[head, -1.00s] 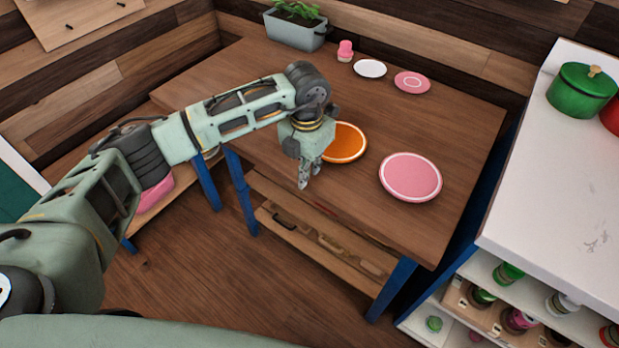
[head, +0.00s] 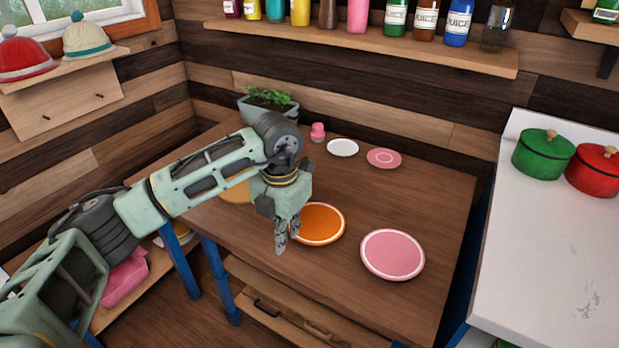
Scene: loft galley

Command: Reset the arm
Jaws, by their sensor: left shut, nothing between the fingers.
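My left arm reaches in from the left over the wooden table (head: 330,265). My left gripper (head: 284,246) points down near the table's front edge, with its fingers shut and nothing held. It is just left of the orange plate (head: 322,224) and overlaps its left rim in the picture. I cannot tell its exact height above the table. My right gripper is out of view.
On the table are a pink plate (head: 392,254), a white plate (head: 342,148), a smaller pink plate (head: 384,158), a pink shaker (head: 318,132) and a planter (head: 268,106). A white counter (head: 545,260) with green (head: 542,155) and red pots (head: 594,171) stands right.

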